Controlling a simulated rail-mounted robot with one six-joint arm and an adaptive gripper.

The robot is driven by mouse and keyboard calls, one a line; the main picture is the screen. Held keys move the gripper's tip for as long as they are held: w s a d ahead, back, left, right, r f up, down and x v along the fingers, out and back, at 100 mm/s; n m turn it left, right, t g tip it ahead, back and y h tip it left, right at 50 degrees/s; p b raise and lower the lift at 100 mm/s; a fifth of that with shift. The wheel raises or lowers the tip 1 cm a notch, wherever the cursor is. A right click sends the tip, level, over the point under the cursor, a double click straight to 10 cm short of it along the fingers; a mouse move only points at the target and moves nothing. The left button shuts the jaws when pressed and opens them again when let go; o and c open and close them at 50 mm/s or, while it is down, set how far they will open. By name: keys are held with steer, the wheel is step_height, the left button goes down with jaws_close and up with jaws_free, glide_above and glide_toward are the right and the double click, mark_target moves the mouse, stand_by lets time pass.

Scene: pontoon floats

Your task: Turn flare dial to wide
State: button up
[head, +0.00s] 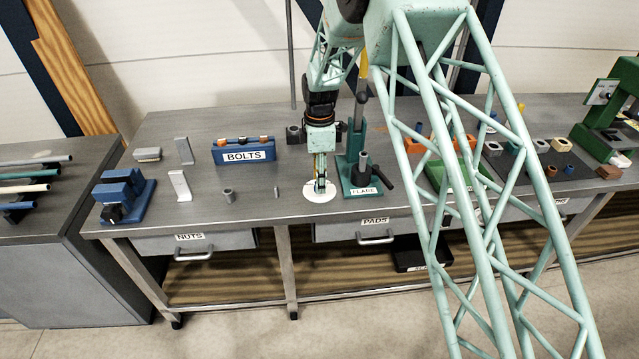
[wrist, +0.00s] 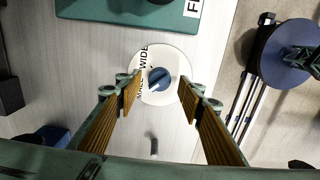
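The flare dial is a white disc (head: 318,196) on the bench front, just left of the teal flare stand (head: 357,176). In the wrist view the disc (wrist: 182,58) carries a dark blue knob (wrist: 160,76) with a pale pointer mark towards the lower left. The word WIDE reads along the disc's upper left; another word below it is partly hidden by a finger. My gripper (head: 320,183) points down over the dial. In the wrist view my gripper (wrist: 158,88) is open, one finger on each side of the knob, with gaps; its exact height is unclear.
The flare stand with its lever stands close to the right of my gripper. A blue BOLTS bin (head: 243,151) is behind to the left. A small grey cylinder (head: 277,192) stands left of the dial. The PADS drawer (head: 375,230) is below the bench edge.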

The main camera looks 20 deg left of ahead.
steer(key=shift+f, duration=0.75)
steer(key=c, duration=0.9)
steer(key=shift+o, duration=0.2)
